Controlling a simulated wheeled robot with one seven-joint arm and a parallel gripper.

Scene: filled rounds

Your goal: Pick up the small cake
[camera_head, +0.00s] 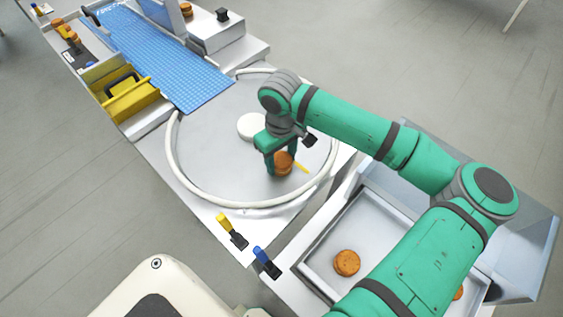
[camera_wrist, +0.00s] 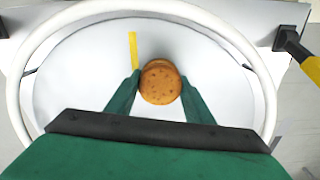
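The small cake (camera_head: 283,164) is round and brown, near the right part of a round grey turntable (camera_head: 215,180) with a white rim. My green gripper (camera_head: 281,160) is down over it, with a finger on either side. In the wrist view the cake (camera_wrist: 160,83) sits between the two fingertips (camera_wrist: 160,76), very close to both. I cannot tell whether the fingers press on it or leave a thin gap. I also cannot tell whether the cake rests on the turntable.
A yellow strip (camera_head: 301,166) lies beside the cake. A white disc (camera_head: 252,127) is on the turntable behind my gripper. A metal tray at the front right holds another brown cake (camera_head: 347,262). A blue belt (camera_head: 160,55) leads away at the back left.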

